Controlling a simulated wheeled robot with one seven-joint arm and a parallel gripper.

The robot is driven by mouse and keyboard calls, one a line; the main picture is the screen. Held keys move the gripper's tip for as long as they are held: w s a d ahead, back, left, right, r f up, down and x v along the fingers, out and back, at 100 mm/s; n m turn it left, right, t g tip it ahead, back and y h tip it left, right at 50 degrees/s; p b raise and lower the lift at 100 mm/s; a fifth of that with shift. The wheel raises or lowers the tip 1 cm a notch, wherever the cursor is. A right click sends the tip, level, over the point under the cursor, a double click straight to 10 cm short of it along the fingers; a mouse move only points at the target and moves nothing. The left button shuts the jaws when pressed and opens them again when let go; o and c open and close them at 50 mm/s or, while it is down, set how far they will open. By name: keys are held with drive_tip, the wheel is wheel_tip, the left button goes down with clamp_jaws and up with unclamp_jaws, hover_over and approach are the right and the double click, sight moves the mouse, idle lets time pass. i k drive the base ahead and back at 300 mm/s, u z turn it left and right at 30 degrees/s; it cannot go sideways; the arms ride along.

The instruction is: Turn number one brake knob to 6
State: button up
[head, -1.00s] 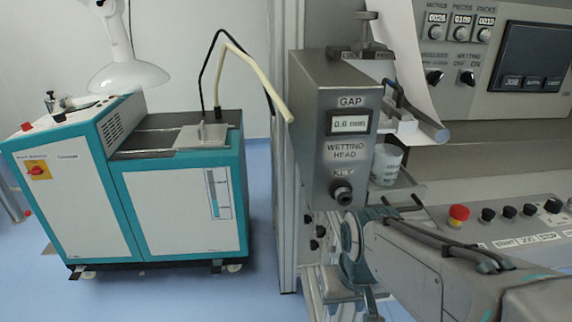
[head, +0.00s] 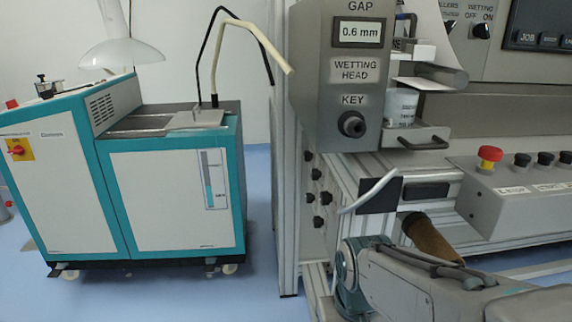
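Several small black knobs (head: 317,186) sit on the light side panel of the machine frame, below and left of the wetting head box. They are small, and I cannot read any number or scale, so I cannot tell which is the number one brake knob. My arm crosses the lower right of the head view, below and right of these knobs. A grey and teal joint of it shows at the lower middle. My gripper's fingers do not show.
The wetting head box (head: 335,85) with a 0.6 mm display and black key knob overhangs the area. A control panel (head: 520,190) with a red button stands right. A pale curved handle (head: 372,190) juts out. A teal cabinet (head: 180,190) stands left; blue floor lies between.

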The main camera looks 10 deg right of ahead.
sight(307, 156)
drive_tip(key=z, duration=0.05)
drive_tip(key=k, duration=0.55)
drive_tip(key=u, duration=0.8)
drive_tip(key=i, duration=1.15)
drive_tip(key=u, duration=0.2)
